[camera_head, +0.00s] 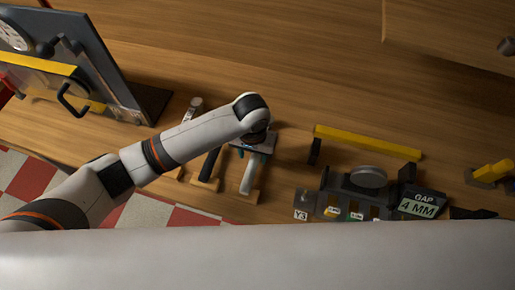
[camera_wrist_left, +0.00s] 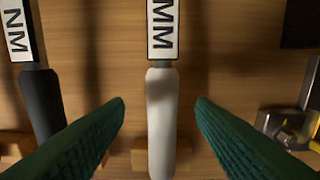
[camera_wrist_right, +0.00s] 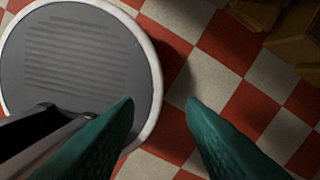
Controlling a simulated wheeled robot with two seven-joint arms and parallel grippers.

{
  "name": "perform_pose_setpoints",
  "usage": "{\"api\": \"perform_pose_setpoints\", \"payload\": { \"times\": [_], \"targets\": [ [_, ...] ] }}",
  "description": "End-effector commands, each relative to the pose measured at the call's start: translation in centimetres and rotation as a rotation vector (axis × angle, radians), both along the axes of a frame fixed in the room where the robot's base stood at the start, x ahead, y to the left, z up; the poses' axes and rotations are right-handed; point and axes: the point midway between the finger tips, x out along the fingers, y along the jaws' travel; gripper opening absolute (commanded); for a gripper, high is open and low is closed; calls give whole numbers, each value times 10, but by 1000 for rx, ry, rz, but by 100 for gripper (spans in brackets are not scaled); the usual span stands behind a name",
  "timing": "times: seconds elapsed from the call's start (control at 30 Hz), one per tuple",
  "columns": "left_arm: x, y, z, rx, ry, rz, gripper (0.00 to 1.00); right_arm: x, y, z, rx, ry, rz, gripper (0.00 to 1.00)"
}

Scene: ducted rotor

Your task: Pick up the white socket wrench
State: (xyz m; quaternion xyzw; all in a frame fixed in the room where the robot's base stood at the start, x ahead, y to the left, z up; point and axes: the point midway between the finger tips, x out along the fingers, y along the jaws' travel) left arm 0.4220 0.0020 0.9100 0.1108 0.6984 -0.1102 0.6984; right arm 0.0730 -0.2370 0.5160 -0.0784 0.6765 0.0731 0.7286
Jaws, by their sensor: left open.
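The white-handled socket wrench (camera_head: 247,178) lies on the wooden bench in the head view, just below my left gripper (camera_head: 258,147). In the left wrist view its white handle (camera_wrist_left: 162,125) points down the picture, with a lettered label plate above it. My left gripper's green fingers (camera_wrist_left: 160,104) are open, one on each side of the handle and apart from it. The handle rests over a small wooden block. My right gripper (camera_wrist_right: 160,102) is open and empty above the floor, far from the wrench.
A black-handled tool (camera_wrist_left: 42,100) lies left of the wrench. A metal part (camera_wrist_left: 287,125) lies to its right. A dark fixture with a "GAP 4 MM" sign (camera_head: 418,207) and a yellow bar (camera_head: 368,142) stand further right. A dark panel (camera_head: 95,65) stands at left.

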Motion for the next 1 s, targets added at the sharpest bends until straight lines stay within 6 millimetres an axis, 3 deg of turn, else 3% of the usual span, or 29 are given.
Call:
{"api": "perform_pose_setpoints", "payload": {
  "times": [0.3,0.6,0.9,1.0],
  "targets": [
    [1,-3,-42,1,2,0,50,17,2,12,4,-26,0,36],
    [2,-3,-47,0,0,-1,49,13,3,12,4,-20,0,36],
    [2,-3,-46,0,0,-1,0,10,3,12,5,-16,0,36],
    [2,-3,-46,-2,-2,-1,0,10,3,12,4,-15,0,36]
  ]
}}
